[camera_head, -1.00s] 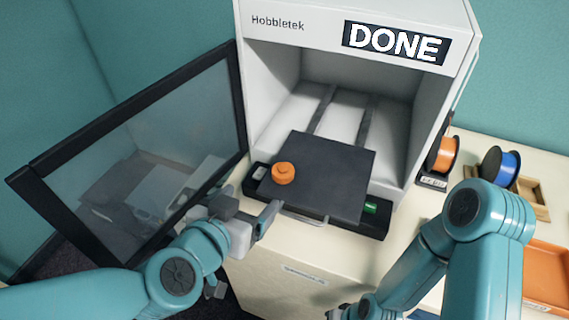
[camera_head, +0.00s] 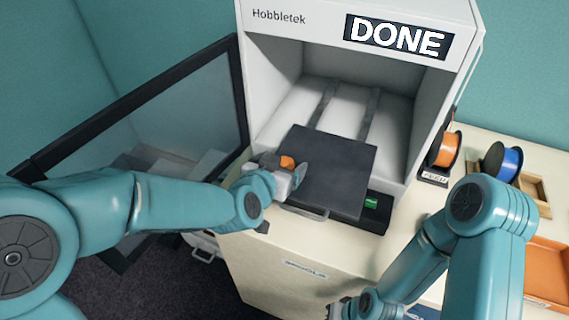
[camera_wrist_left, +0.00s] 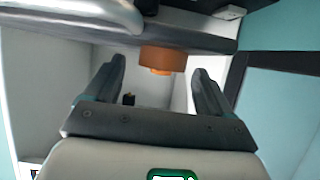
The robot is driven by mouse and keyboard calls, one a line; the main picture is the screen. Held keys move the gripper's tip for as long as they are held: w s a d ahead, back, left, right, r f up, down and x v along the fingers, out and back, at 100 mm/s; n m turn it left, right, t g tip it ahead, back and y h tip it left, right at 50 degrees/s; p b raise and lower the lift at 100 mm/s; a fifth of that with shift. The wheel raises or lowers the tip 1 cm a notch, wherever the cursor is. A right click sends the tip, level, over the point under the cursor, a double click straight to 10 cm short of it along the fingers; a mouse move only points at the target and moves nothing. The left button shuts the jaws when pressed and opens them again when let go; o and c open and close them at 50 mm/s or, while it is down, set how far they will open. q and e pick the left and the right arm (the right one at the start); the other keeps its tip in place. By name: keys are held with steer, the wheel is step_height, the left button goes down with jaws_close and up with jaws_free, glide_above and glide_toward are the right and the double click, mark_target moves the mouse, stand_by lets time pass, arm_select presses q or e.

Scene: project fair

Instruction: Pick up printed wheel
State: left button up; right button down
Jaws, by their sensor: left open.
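The orange printed wheel (camera_head: 287,162) sits on the left part of the dark print plate (camera_head: 335,175), which sticks out of the open printer. My left gripper (camera_head: 283,170) is at the plate's left edge, right by the wheel, and partly hides it in the head view. In the left wrist view the wheel (camera_wrist_left: 162,59) shows between and beyond the two open fingers (camera_wrist_left: 158,85). I cannot tell whether a finger touches it. My right gripper (camera_head: 338,311) is at the bottom edge of the head view, mostly cut off, and its jaws are unclear.
The white printer (camera_head: 270,60) shows DONE on its screen. Its glass door (camera_head: 195,120) stands open to the left. An orange spool (camera_head: 447,149), a blue spool (camera_head: 502,161) and an orange tray (camera_head: 548,270) are on the right of the table.

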arm_select(q)
steer(key=shift+w+f, duration=0.1)
steer(key=shift+w, duration=0.05)
steer(key=c, duration=1.1)
